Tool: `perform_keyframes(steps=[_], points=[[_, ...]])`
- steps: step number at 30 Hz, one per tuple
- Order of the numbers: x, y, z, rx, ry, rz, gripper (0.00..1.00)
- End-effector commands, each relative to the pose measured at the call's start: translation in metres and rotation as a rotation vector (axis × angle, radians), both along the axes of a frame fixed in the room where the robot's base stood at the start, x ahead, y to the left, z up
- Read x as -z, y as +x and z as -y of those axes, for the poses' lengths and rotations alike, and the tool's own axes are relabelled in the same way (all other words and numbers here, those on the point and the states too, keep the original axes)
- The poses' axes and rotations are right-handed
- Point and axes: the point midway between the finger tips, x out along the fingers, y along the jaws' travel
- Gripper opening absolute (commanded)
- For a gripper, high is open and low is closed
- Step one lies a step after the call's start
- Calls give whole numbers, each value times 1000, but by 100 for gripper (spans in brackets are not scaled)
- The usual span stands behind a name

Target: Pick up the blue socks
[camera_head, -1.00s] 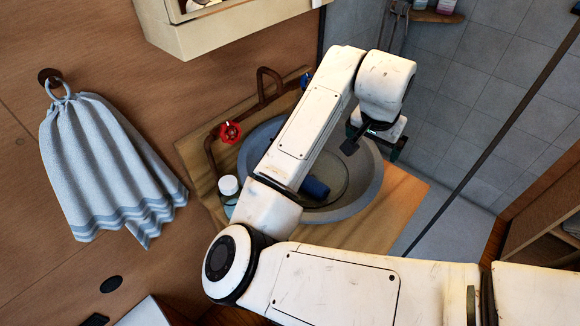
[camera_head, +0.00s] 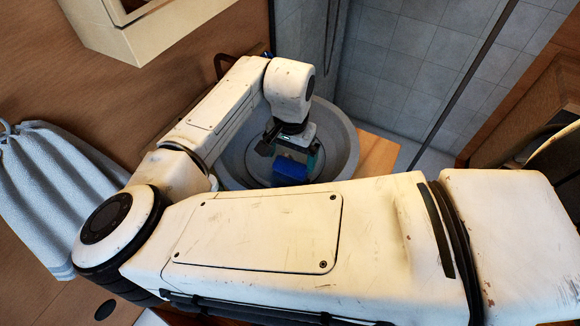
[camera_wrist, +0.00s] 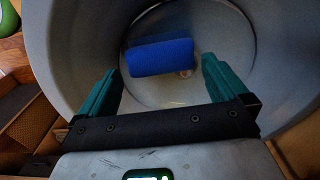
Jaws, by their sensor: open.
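The blue socks (camera_wrist: 162,57) show as a rolled blue bundle lying in the bottom of the round grey basin. In the head view the blue socks (camera_head: 290,169) are partly hidden by my gripper and arm. My gripper (camera_head: 292,150) is down inside the basin, close above the socks. In the wrist view my gripper (camera_wrist: 160,85) is open, with its two green fingers apart. The roll lies ahead of the fingertips and spans much of the gap between them. I cannot tell whether the fingers touch it.
The basin's grey rim (camera_head: 345,140) surrounds my gripper. A wooden counter (camera_head: 378,155) shows at its right. A grey tiled wall (camera_head: 410,70) stands behind.

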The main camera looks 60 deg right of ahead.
Motion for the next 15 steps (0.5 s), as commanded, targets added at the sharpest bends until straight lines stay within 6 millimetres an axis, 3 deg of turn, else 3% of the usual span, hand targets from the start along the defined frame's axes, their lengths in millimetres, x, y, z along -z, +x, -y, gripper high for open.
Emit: perform_keyframes(steps=[9,15], points=[[41,1,0,0,2,-2,100],[46,1,0,1,0,-1,100]])
